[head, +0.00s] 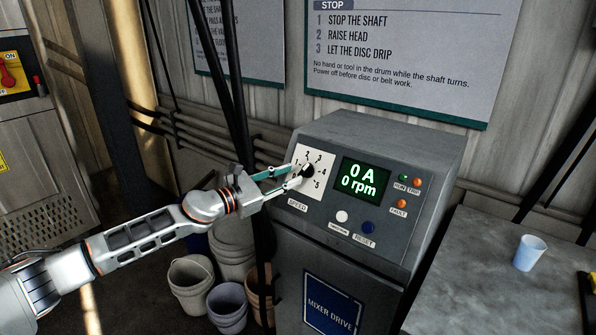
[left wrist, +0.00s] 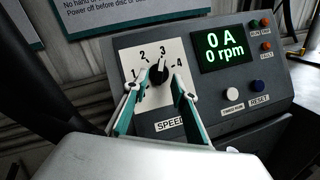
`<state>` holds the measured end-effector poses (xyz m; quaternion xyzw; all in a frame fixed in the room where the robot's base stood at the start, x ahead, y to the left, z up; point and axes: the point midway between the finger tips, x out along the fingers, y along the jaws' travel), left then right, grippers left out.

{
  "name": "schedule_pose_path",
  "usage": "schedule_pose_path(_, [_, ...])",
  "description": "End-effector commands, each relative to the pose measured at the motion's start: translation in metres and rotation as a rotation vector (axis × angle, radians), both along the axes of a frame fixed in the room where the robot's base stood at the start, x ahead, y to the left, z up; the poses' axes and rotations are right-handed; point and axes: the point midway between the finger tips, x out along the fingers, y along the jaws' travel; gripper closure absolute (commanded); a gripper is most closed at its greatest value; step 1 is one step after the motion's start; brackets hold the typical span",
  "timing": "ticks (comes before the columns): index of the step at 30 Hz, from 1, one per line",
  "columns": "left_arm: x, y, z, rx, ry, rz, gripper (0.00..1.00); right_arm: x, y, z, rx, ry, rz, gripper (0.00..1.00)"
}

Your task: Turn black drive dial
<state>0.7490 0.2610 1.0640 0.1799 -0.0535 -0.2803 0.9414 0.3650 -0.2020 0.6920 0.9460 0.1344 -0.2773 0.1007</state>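The black drive dial (head: 307,171) sits on a white numbered plate marked SPEED on the sloped front of the grey mixer drive console. In the left wrist view the dial (left wrist: 157,73) shows whole, its light pointer mark near the 3. My left gripper (head: 297,175) reaches the plate from the left in the head view. In the left wrist view its two green-and-white fingers (left wrist: 155,85) stand apart, one on each side of the dial, with gaps visible. Contact with the dial cannot be told. My right gripper is in neither view.
Right of the dial, a display (head: 364,179) reads 0 A and 0 rpm. A white button (head: 342,216), a blue reset button (head: 368,228) and small lamps sit nearby. Buckets (head: 192,280) stand below my left arm. A blue cup (head: 529,253) stands on the grey table at right.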

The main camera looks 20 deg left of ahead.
Motion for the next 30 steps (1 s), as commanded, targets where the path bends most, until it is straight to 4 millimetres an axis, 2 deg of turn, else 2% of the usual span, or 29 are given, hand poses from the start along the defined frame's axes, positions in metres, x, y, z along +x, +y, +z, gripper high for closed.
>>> schedule_pose_path(4, [0.019,-0.013,0.001,-0.003,0.001,0.000,0.74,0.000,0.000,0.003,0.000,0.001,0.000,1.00])
schedule_pose_path(9, [0.031,-0.021,0.000,-0.003,0.002,0.000,0.74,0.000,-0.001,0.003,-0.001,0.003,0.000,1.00])
schedule_pose_path(19, [0.033,-0.023,-0.001,-0.003,0.002,0.000,0.74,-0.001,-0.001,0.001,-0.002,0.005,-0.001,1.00])
schedule_pose_path(22, [0.033,-0.023,-0.001,-0.003,0.002,0.000,1.00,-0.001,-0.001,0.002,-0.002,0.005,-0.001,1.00])
schedule_pose_path(30, [0.033,-0.023,0.000,-0.007,0.004,0.002,1.00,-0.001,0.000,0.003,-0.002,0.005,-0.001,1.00])
